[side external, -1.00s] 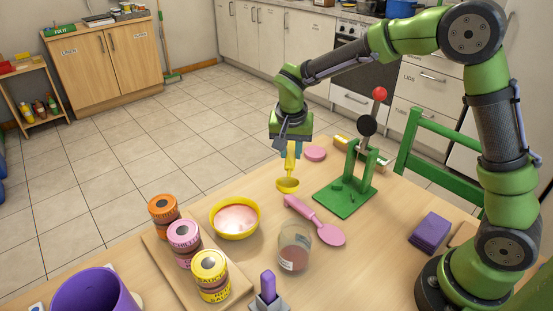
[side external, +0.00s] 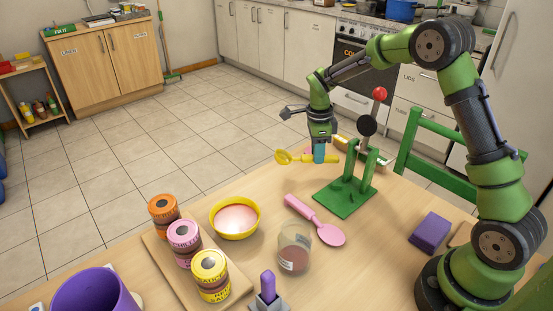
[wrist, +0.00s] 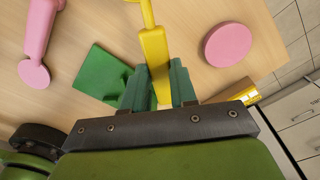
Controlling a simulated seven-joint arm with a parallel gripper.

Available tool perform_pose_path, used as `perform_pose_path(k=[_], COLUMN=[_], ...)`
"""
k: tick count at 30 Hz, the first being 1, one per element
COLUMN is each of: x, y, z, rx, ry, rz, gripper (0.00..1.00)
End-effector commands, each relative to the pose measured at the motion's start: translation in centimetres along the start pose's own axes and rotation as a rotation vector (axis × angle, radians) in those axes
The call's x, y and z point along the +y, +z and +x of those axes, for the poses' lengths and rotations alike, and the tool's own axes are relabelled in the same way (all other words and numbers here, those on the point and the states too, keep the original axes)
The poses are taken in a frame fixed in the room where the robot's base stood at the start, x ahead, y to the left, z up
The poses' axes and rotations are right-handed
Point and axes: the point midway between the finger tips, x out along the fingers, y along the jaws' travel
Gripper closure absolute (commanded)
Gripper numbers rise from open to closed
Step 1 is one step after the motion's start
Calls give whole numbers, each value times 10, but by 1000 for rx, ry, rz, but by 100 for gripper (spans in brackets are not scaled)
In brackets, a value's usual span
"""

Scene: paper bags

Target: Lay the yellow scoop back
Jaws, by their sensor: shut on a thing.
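My gripper (side external: 319,155) is shut on the handle of the yellow scoop (side external: 284,157) at the far edge of the table. The scoop lies roughly level, its bowl pointing left, in the side view. I cannot tell whether it touches the table. In the wrist view my gripper (wrist: 158,88) has its fingers on both sides of the yellow handle (wrist: 154,48), and the bowl is mostly cut off at the top edge.
A green stand (side external: 343,198) with upright posts is right of my gripper. A pink disc (wrist: 228,44) lies near the scoop. A pink scoop (side external: 316,220), a yellow bowl (side external: 235,218) and a glass jar (side external: 294,247) stand nearer the front. Stacked tins are at left.

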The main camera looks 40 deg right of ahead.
Motion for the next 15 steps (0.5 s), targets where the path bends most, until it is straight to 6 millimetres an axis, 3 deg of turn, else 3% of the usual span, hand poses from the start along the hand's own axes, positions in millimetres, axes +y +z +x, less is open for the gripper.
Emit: perform_pose_path(k=[9,15], x=[0,0], y=[1,2], z=[31,41], rx=[2,1], ry=[1,0], rz=[-1,-1], gripper=[100,100])
